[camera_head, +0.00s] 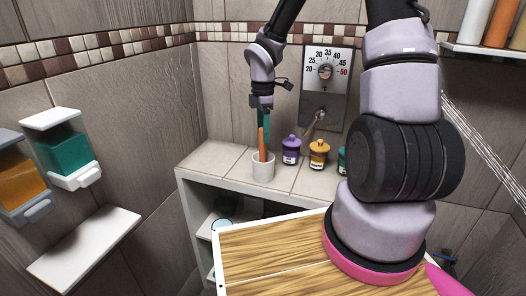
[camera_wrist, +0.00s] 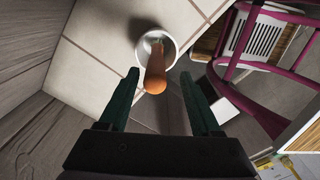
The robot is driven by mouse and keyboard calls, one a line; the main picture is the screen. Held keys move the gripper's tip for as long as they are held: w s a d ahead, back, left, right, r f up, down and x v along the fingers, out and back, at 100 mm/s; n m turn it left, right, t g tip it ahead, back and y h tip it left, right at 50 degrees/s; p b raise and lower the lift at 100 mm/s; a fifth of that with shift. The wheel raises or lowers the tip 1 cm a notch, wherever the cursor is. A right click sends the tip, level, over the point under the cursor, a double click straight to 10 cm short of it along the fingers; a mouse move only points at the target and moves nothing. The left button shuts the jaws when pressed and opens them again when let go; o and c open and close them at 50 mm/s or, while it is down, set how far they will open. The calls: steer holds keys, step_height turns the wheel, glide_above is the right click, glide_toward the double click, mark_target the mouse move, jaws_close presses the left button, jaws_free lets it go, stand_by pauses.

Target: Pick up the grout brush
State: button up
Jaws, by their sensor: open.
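The grout brush shows as an orange handle (camera_head: 262,147) standing up out of a white cup (camera_head: 263,171) on the tiled ledge. In the wrist view the rounded handle end (camera_wrist: 155,78) points toward the camera, and the cup rim (camera_wrist: 141,47) shows behind it. The brush's lower part is hidden inside the cup. My gripper (camera_head: 264,125) hangs pointing down just above the handle. In the wrist view its two dark green fingers (camera_wrist: 159,76) are apart, with the handle appearing between them. I cannot tell whether either finger touches it.
A purple bottle (camera_head: 291,150), a yellow bottle (camera_head: 319,153) and a partly hidden green one (camera_head: 342,160) stand right of the cup. A dial panel (camera_head: 327,75) with a lever is on the wall behind. A wooden surface (camera_head: 270,252) lies in front. Dispensers hang at left.

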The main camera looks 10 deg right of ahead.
mark_target(263, 153)
steer(key=f, duration=0.4)
steer(key=shift+w+d+f, duration=0.1)
steer(key=shift+w+f, duration=0.2)
steer(key=shift+f, duration=0.1)
jaws_close()
steer(key=shift+r, duration=0.1)
